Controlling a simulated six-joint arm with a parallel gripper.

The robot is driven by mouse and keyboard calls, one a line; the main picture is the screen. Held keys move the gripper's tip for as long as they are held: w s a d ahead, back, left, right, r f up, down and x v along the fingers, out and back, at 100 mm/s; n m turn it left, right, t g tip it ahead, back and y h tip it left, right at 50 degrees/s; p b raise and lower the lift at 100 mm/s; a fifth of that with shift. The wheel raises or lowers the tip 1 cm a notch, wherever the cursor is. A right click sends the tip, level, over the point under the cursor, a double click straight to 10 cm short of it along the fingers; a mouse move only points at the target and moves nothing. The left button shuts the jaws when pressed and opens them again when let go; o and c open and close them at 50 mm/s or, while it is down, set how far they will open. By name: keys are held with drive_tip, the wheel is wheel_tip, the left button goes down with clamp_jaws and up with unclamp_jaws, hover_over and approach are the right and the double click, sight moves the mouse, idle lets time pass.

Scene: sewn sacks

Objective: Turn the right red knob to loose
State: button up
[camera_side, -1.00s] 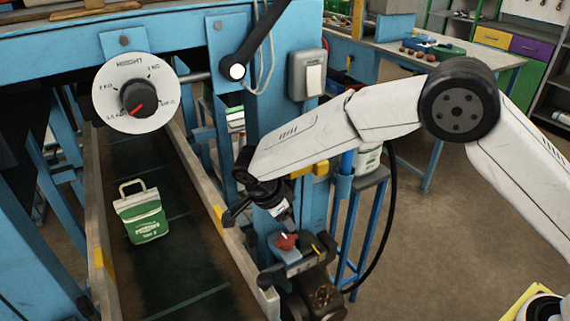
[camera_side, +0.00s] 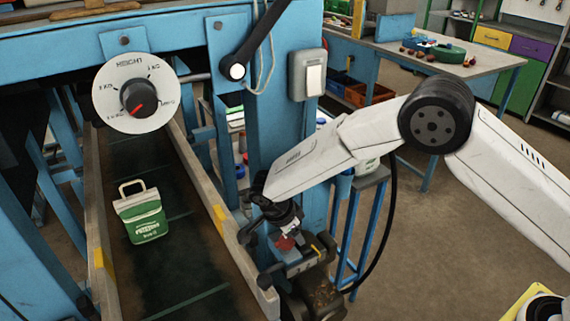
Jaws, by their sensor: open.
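The red knob (camera_side: 284,243) at the right sits on a small grey block on the machine beside the conveyor, near the lower middle of the side view. My gripper (camera_side: 272,248) is open and down at this knob, its fingers beside it. The gripper covers part of the knob, so its pointer is hard to read. I cannot tell whether the fingers touch it. A round white dial (camera_side: 136,95) with a black knob and red pointer is at the upper left.
A green and white sack (camera_side: 142,213) stands on the dark conveyor belt (camera_side: 185,270). A black lever (camera_side: 250,50) and a grey switch box (camera_side: 308,75) are on the blue frame above. A workbench (camera_side: 480,65) stands at the back right.

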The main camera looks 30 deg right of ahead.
drive_tip(key=shift+d+f, duration=0.15)
drive_tip(key=shift+f, duration=0.25)
clamp_jaws()
